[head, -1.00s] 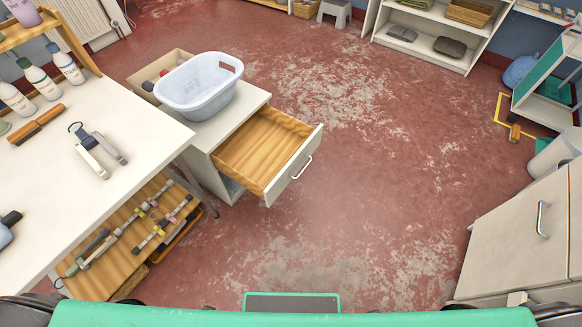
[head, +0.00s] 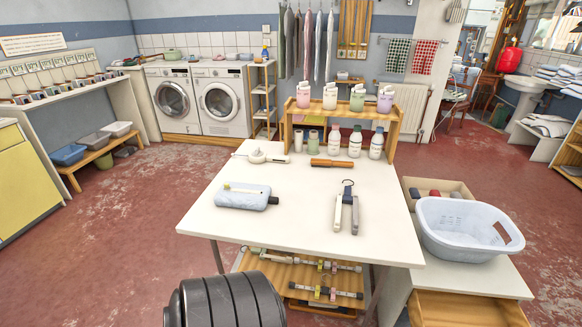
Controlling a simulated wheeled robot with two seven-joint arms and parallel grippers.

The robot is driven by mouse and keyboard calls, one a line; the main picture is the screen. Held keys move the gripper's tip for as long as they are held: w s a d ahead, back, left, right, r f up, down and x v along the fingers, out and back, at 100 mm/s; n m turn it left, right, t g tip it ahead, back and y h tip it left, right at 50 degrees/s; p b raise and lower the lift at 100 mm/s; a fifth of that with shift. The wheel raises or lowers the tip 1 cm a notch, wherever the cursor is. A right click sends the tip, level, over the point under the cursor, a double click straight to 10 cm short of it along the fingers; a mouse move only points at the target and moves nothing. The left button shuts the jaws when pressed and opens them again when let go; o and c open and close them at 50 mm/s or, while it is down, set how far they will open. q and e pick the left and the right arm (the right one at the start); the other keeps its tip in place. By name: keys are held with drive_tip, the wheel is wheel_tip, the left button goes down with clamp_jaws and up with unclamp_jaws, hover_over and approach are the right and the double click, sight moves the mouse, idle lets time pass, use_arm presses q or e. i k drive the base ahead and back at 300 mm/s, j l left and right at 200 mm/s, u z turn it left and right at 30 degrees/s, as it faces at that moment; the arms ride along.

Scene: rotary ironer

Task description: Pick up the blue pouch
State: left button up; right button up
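I cannot single out a blue pouch with certainty. A light blue, flat, rounded item (head: 243,196) with a dark end lies at the left of the white table (head: 290,222); I cannot tell whether it is a pouch or a tool. A cardboard box (head: 411,190) behind the white basket holds several small rolled or folded items, red and dark bluish, partly hidden. Neither of my grippers is in view.
A grey-handled tool (head: 346,209) and a brown-handled brush (head: 332,163) lie on the table. Bottles stand by a wooden rack (head: 396,125). A pale laundry basket (head: 466,249) sits on a cabinet above an open drawer (head: 468,311). Red floor is free to the left.

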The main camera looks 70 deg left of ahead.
sight(245, 195)
drive_tip(key=u, duration=2.5)
